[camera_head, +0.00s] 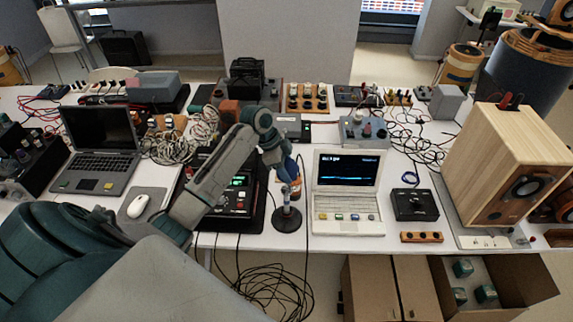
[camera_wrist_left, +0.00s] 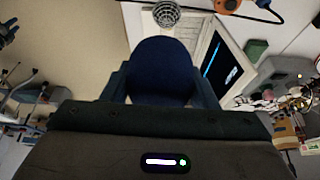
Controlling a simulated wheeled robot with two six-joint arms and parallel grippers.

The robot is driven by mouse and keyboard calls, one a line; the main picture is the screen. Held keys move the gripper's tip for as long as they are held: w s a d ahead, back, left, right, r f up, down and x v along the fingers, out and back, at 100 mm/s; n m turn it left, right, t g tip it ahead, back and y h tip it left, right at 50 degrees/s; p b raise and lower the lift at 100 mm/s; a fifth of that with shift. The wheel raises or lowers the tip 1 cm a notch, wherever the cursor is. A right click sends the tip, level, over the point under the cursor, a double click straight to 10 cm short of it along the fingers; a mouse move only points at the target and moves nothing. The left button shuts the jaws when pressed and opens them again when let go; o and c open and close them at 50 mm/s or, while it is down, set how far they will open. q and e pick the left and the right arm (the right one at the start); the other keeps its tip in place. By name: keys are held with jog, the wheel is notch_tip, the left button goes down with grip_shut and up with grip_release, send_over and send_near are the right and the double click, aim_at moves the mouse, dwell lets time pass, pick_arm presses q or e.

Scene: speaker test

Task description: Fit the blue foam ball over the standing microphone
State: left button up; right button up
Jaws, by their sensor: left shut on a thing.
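My left gripper (camera_head: 284,160) reaches in from the left and is above the front middle of the table. It is shut on the dark blue foam ball (camera_wrist_left: 163,68), which fills the space between the fingers in the left wrist view. In the head view the ball is hard to tell apart from the gripper. The microphone (camera_head: 286,199) stands upright on a round black base, just below the gripper in the picture. Its silver mesh head shows in the left wrist view (camera_wrist_left: 166,14), beyond the ball and apart from it. My right gripper is not in view.
A white laptop (camera_head: 348,200) stands close right of the microphone, and a black mixer (camera_head: 236,205) close left. A black box (camera_head: 415,205) and a wooden speaker (camera_head: 500,160) are further right. Cables (camera_head: 270,287) hang below the front edge. Gear crowds the back.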

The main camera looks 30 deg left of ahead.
aim_at(286, 186)
pick_arm(q)
jog(key=f, duration=0.3)
jog(key=shift+w+a+b, duration=0.25)
jog(key=shift+w+b, duration=0.1)
jog(key=shift+s+d+f+b, duration=0.15)
jog(key=shift+f+b, duration=0.55)
jog(key=shift+f, duration=0.15)
jog(key=shift+f+b, duration=0.55)
jog(key=shift+f, duration=0.65)
jog(key=shift+f+b, duration=0.5)
jog(key=shift+f, duration=0.35)
jog(key=shift+f, duration=0.55)
jog(key=o, duration=1)
jog(key=shift+o, duration=0.2)
